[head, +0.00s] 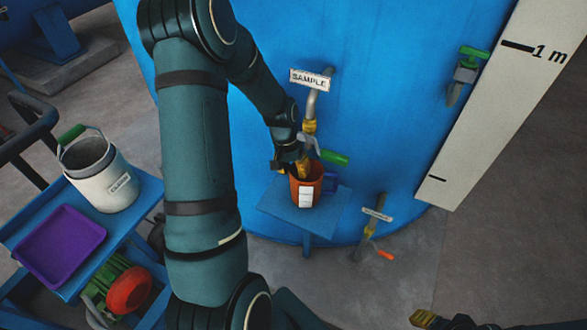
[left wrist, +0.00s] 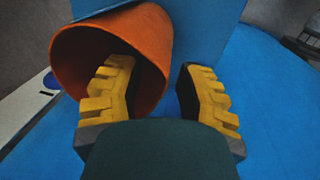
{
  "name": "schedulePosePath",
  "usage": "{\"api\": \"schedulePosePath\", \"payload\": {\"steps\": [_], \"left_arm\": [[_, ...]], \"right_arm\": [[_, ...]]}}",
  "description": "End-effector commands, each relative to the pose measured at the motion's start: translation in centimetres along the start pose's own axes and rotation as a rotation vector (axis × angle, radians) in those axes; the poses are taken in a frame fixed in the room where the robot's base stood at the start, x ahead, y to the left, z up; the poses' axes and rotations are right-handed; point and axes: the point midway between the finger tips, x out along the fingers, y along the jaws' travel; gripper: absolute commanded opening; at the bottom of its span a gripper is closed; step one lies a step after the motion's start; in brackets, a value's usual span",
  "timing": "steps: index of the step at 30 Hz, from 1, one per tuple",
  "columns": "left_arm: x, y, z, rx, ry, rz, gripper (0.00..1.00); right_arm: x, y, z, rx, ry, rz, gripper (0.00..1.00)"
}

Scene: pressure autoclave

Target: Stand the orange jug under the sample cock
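The orange jug (head: 312,183), with a white label, stands upright on a small blue shelf (head: 275,208) fixed to the big blue vessel. The sample cock (head: 309,126), with its green lever (head: 335,158) and SAMPLE sign, is just above the jug. My left gripper (head: 303,166) is at the jug's rim, partly hiding it. In the left wrist view the jug (left wrist: 150,50) has one yellow finger of the left gripper (left wrist: 158,92) over its mouth and the other outside, with a gap between them. My right gripper (head: 425,318) shows only its tip; its opening is hidden.
A blue cart (head: 142,205) at left carries a white-grey bucket (head: 103,180) and a purple tray (head: 60,245). A lower cock with an orange lever (head: 384,255) is right of the shelf. Another green-levered cock (head: 468,65) is near the level board (head: 495,110).

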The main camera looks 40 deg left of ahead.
Motion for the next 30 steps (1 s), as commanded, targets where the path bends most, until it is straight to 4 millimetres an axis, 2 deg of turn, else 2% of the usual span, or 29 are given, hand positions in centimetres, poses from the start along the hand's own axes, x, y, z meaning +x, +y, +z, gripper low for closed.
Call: {"api": "schedulePosePath", "payload": {"steps": [7,11,24,30], "left_arm": [[-0.1,0.0,0.0,0.0,0.0,0.0,0.34],[-1.0,0.1,-0.1,0.0,0.002,-0.001,0.34],[-9.4,0.1,-0.1,0.0,0.004,-0.001,0.34],[-11.8,0.0,0.0,0.0,0.002,-0.001,0.34]], "right_arm": [[-0.1,0.0,0.0,0.0,0.0,0.0,0.47],[-0.4,-0.2,0.0,0.0,-0.002,0.0,0.47],[-2.4,-0.9,0.2,0.002,-0.011,-0.001,0.47],[-2.8,-1.0,0.3,0.002,-0.014,-0.001,0.47]]}}
